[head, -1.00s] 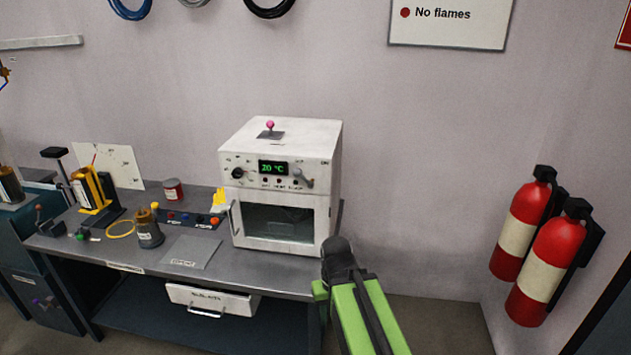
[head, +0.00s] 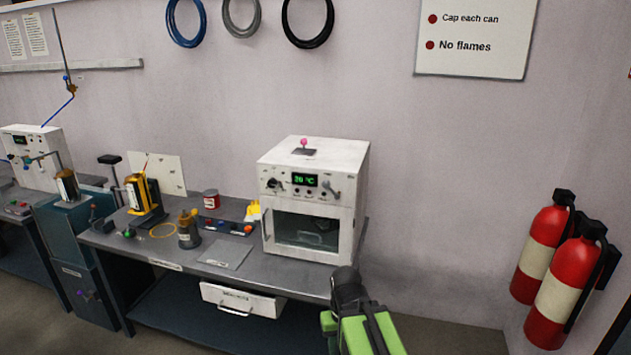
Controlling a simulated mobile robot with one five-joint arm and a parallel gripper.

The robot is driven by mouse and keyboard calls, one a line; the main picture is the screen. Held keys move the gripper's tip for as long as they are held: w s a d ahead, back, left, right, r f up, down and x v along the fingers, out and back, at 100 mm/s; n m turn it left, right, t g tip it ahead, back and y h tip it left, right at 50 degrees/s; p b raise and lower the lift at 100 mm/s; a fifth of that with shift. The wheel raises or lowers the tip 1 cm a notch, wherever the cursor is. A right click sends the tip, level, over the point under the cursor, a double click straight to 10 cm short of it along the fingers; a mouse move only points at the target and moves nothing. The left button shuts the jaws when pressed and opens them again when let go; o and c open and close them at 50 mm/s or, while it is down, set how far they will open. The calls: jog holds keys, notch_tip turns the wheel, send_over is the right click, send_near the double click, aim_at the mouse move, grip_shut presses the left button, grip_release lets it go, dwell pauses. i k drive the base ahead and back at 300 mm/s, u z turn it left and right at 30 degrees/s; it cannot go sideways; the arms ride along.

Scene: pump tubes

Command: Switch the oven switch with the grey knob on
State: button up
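The white oven (head: 350,220) stands at the right end of the grey bench, with a green display reading about 20 °C on its front panel. A small switch lever with a grey knob (head: 333,187) sits at the right of that panel; its exact position is too small to tell. A dark round knob (head: 273,184) is at the panel's left, and a pink-knobbed lever (head: 304,143) stands on the oven's top. My gripper (head: 347,283), at the end of my green arm, shows below and right of the oven in the picture, apart from the switch. Its fingers cannot be made out.
A drawer (head: 243,300) sticks out below. Red fire extinguishers (head: 560,290) stand at the right.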

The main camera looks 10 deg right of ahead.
aim_at(326, 184)
jog(key=i, duration=0.85)
jog(key=u, duration=5)
jog(key=i, duration=0.1)
jog(key=z, duration=2.8)
jog(key=i, duration=0.35)
jog(key=z, duration=0.05)
jog(key=k, duration=0.95)
jog(key=z, duration=0.2)
jog(key=i, duration=0.65)
jog(key=u, duration=0.05)
